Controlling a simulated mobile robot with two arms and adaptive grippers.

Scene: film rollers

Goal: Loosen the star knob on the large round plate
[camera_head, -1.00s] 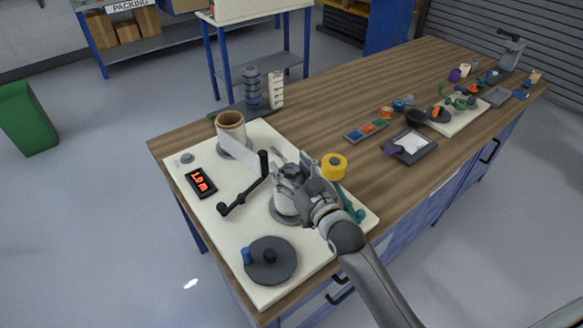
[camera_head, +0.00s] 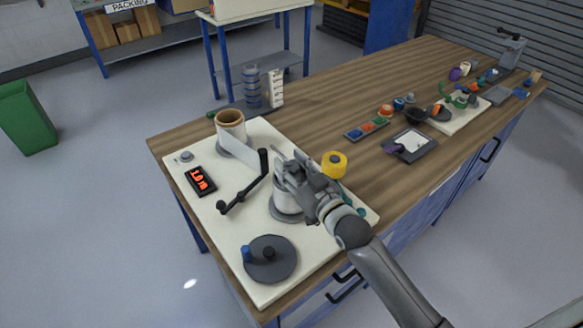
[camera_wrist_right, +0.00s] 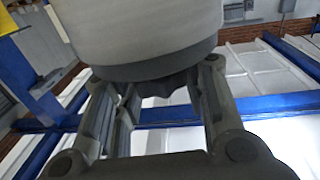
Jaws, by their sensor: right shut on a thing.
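My right gripper (camera_head: 284,170) is over the white roll (camera_head: 287,199) near the board's middle, which stands on a grey round base (camera_head: 281,216). In the right wrist view the gripper (camera_wrist_right: 165,100) is shut on a dark lobed knob (camera_wrist_right: 165,84), mostly hidden between its fingers. The knob sits against the dark grey round end (camera_wrist_right: 155,66) of the pale cylinder (camera_wrist_right: 140,30). In the head view the gripper hides this knob. My left gripper is out of view.
A black crank bar (camera_head: 244,193) lies left of the roll.

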